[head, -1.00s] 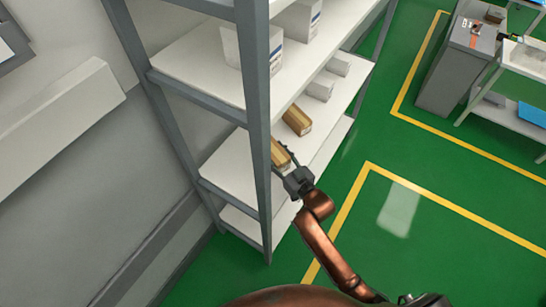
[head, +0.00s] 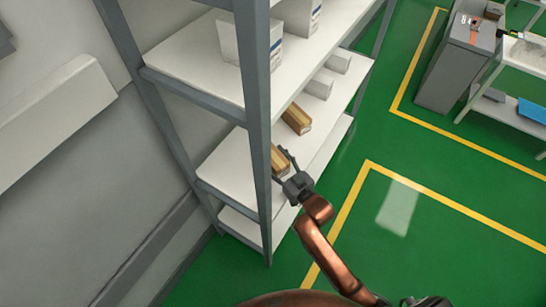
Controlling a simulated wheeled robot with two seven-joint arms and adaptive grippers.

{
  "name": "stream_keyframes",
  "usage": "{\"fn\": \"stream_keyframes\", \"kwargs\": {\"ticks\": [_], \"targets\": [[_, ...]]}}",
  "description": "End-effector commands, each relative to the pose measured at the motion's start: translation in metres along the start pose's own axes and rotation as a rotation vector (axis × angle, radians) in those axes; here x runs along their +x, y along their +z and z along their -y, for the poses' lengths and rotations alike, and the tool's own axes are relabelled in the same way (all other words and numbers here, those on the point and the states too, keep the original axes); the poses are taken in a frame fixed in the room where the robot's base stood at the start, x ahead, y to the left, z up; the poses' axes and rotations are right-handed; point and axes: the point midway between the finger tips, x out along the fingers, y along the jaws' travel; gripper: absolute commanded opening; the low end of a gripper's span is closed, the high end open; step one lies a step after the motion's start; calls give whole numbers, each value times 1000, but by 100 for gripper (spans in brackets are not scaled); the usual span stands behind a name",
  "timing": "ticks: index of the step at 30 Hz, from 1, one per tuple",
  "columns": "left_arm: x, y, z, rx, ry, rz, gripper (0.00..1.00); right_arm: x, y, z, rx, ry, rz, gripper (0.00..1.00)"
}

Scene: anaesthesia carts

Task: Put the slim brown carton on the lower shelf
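A brown carton (head: 280,160) rests on the lower white shelf (head: 225,168) of the grey rack, partly hidden by the rack's front post. A second brown carton (head: 297,119) lies farther back on the same shelf. My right gripper (head: 282,164) is at the shelf's open edge, beside the near carton. Its fingers look spread, with the carton's end close to them. Whether a finger touches the carton is hard to tell. My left gripper is out of view.
The grey post (head: 256,120) stands just left of my gripper. White boxes (head: 319,86) sit farther along the shelf. An upper shelf (head: 195,65) overhangs and another board (head: 240,228) lies below.

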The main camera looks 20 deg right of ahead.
Motion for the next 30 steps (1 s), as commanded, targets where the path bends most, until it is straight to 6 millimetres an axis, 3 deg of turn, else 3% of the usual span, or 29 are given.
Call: {"fn": "stream_keyframes", "kwargs": {"ticks": [11, 14, 30], "targets": [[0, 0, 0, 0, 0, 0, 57, 0, -3, 0, 0, 0, -1, 60], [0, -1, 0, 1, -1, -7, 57, -8, -4, 0, 0, 0, 0, 60], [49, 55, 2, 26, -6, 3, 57, -106, -4, 0, 0, 1, 0, 60]]}}
